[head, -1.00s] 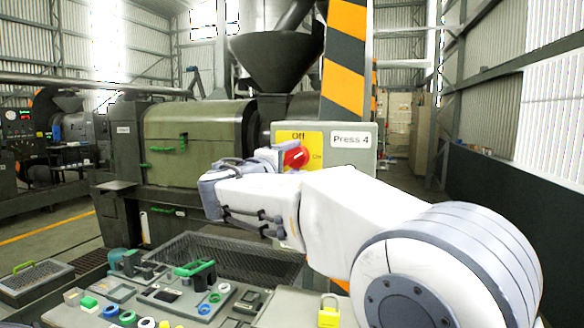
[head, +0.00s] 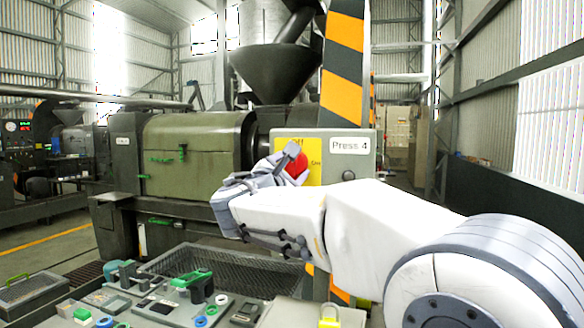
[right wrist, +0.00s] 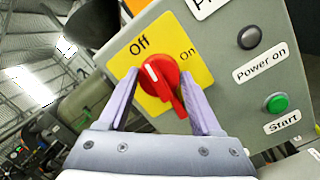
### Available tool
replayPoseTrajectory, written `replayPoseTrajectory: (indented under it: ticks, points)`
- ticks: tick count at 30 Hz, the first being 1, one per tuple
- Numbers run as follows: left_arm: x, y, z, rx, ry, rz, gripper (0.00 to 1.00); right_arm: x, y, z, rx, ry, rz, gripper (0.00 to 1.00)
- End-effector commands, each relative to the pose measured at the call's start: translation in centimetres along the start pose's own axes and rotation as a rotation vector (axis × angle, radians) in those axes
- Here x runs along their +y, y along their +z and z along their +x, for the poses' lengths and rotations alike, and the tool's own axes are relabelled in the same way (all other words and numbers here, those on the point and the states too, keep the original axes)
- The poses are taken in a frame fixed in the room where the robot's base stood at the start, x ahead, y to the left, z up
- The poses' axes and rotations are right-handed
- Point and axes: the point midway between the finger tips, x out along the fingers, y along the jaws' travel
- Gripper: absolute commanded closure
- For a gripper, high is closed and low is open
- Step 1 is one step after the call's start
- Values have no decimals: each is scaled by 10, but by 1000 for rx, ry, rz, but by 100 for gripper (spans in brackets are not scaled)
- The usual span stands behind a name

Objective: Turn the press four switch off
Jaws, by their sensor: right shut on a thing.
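The Press 4 control box (head: 348,160) stands ahead, with a yellow plate (right wrist: 197,60) marked Off at upper left and On at right. The red rotary switch (right wrist: 160,82) sits on this plate. Its white mark lies at its upper left, towards the Off label. My right gripper (right wrist: 160,75) is shut on the red switch, one pale finger on each side. In the head view, my right gripper (head: 291,160) partly covers the switch and the Off label. My left gripper is not in view.
The green press barrel (head: 195,150) is behind at left.

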Motion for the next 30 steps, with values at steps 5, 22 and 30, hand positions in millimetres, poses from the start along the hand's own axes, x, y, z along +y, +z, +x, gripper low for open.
replayPoseTrajectory:
  ticks: [5, 22, 30]
  points:
    - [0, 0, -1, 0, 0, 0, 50, 0, 0, 0, 10, 12, -88, 90]
    - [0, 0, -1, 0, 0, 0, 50, 0, 0, 0, 15, 22, -164, 90]
    - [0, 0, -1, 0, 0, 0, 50, 0, 0, 0, 15, 21, -163, 5]
